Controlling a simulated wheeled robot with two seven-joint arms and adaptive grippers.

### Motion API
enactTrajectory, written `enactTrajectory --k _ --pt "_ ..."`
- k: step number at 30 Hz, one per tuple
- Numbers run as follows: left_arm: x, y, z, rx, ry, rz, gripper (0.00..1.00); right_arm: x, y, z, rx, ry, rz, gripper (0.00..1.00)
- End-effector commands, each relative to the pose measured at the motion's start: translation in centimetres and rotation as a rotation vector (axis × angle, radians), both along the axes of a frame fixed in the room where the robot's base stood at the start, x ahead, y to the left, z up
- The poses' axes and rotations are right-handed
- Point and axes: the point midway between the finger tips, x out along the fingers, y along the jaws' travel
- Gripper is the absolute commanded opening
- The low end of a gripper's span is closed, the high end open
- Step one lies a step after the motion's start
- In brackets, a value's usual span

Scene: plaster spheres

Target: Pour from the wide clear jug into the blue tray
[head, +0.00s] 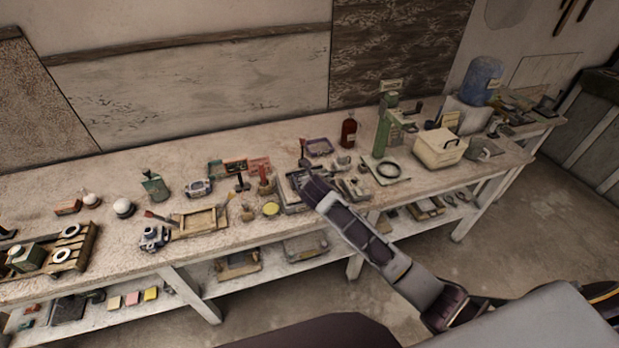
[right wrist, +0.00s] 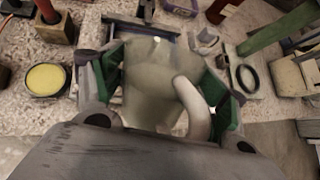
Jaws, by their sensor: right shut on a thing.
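The wide clear jug (right wrist: 150,85) fills the middle of the right wrist view, cloudy and see-through, with a pale curved handle (right wrist: 193,108) toward me. My right gripper (right wrist: 166,75) is shut on it, with green pads on both sides. In the head view my right gripper (head: 309,186) is over the middle of the bench, and the jug is hard to make out there. A small blue-purple tray (head: 318,148) lies farther back on the bench. It also shows at the top of the right wrist view (right wrist: 181,7), beyond the jug. My left gripper is not in view.
A brown bottle (head: 349,133) stands right of the tray. A yellow-topped round tin (head: 270,209) and red stands (head: 240,168) are to the left. A cream box (head: 438,148) is farther right.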

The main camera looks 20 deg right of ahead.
Motion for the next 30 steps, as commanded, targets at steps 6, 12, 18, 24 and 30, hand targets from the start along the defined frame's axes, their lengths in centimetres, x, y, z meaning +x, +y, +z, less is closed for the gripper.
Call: enactTrajectory --k 6,12,18,24,30 --pt "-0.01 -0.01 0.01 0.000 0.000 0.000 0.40 0.08 0.01 0.19 0.000 -0.002 0.000 0.33" --pt "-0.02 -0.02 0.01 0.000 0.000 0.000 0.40 0.22 -0.04 0.52 -0.002 0.028 0.000 0.33" --pt "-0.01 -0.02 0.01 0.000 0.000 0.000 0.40 0.14 -0.01 0.45 -0.002 0.043 0.001 0.33" --pt "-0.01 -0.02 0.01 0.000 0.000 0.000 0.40 0.14 0.00 0.47 -0.001 0.042 0.000 0.33" --pt "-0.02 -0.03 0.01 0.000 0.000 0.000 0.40 0.15 0.00 0.48 -0.002 0.041 0.000 0.33"
